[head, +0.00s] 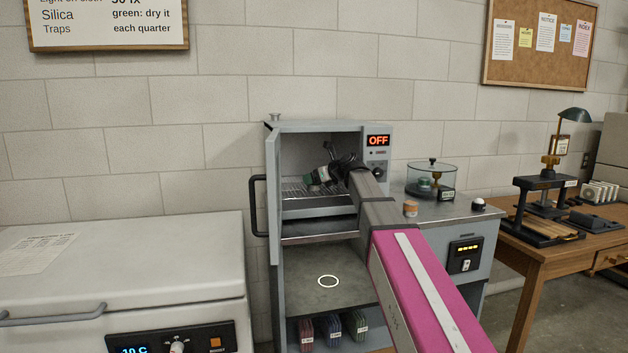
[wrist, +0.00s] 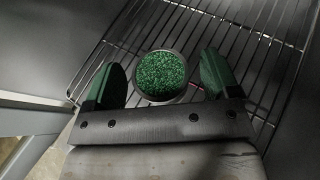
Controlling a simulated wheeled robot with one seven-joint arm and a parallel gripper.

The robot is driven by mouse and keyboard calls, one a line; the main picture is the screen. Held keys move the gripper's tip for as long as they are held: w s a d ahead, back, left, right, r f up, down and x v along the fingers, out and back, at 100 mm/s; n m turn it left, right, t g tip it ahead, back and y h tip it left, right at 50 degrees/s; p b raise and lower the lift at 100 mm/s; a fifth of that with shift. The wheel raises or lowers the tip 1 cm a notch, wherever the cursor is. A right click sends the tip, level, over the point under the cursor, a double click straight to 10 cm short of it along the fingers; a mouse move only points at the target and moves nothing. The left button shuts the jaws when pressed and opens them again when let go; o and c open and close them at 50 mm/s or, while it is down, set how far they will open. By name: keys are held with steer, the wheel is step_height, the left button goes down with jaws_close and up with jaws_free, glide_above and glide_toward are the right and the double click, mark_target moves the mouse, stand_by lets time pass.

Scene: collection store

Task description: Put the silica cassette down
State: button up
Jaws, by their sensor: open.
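The silica cassette (wrist: 160,75) is a round cup filled with green granules. In the wrist view it is on the wire rack (wrist: 262,50) inside the small oven. My gripper (wrist: 161,80) is open, with one dark green finger on each side of the cassette and a visible gap at both sides. In the head view my gripper (head: 326,168) reaches into the oven chamber from the right. The cassette (head: 318,176) shows there only partly, as a small green and white shape by the fingers. Its underside is hidden.
The oven (head: 322,126) has its door open at the left and its display reads OFF.

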steer(key=v, duration=0.6)
steer(key=shift+s+d+r, duration=0.15)
steer(key=shift+d, duration=0.05)
